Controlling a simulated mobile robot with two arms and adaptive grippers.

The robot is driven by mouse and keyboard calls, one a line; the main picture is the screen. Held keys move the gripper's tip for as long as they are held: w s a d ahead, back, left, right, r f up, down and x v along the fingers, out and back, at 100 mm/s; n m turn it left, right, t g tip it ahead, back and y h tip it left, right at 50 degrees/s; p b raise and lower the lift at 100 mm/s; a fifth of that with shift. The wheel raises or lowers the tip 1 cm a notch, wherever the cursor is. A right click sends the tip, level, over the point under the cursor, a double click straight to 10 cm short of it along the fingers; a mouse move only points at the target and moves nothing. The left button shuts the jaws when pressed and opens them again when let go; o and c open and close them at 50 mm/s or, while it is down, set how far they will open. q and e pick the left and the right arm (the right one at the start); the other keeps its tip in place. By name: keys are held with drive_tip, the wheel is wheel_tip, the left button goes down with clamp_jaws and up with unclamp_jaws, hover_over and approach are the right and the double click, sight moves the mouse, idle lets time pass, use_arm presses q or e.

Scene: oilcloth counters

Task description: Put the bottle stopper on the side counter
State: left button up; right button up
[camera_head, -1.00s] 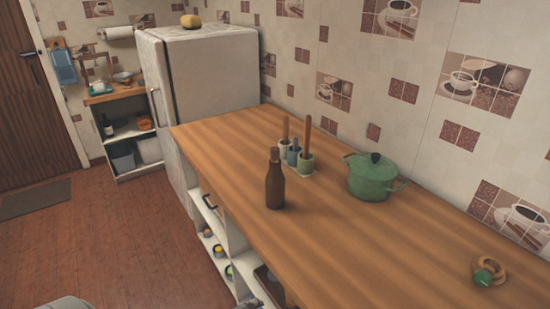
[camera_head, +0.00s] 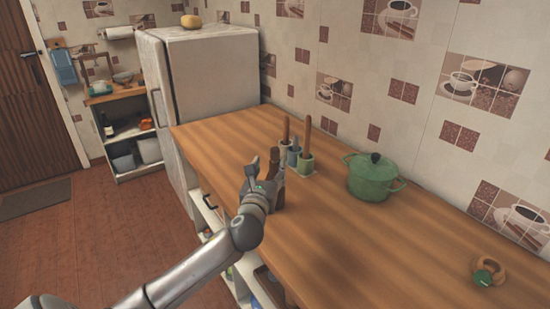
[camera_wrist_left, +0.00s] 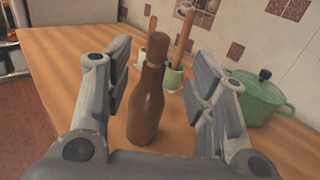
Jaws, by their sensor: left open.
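The brown bottle (camera_wrist_left: 147,105) stands upright on the long wooden counter (camera_head: 370,255). The brown bottle stopper (camera_wrist_left: 158,46) sits in the top of its neck. In the left wrist view the bottle stands between the two spread fingers of my left gripper (camera_wrist_left: 160,88), with a gap on each side. In the head view my left gripper (camera_head: 266,172) is at the bottle and hides much of it. It is open and holds nothing. A small wooden-topped counter (camera_head: 100,99) stands at the back left, beside the fridge; I cannot tell for certain which counter is the side one.
Small pots with upright wooden handles (camera_head: 305,164) stand just behind the bottle. A green lidded pot (camera_head: 372,180) is to their right. A wooden ring with a green part (camera_head: 487,274) lies at the near right. The fridge (camera_head: 213,75) stands at the far end. The counter's middle is clear.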

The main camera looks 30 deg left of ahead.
sight(274, 153)
use_arm(q)
drive_tip(key=x, duration=0.5)
drive_tip(key=shift+p, duration=0.35)
drive_tip(key=shift+w+a+r, duration=0.1)
drive_tip(key=shift+w+a, duration=0.1)
drive_tip(key=shift+w, duration=0.2)
drive_tip(key=p+x, duration=0.1)
drive_tip(key=x, duration=0.2)
drive_tip(key=shift+w+a, duration=0.25)
drive_tip(key=shift+w, duration=0.4)
drive_tip(key=shift+s, duration=0.1)
drive_tip(key=c, duration=0.9)
drive_tip(key=shift+c, duration=0.2)
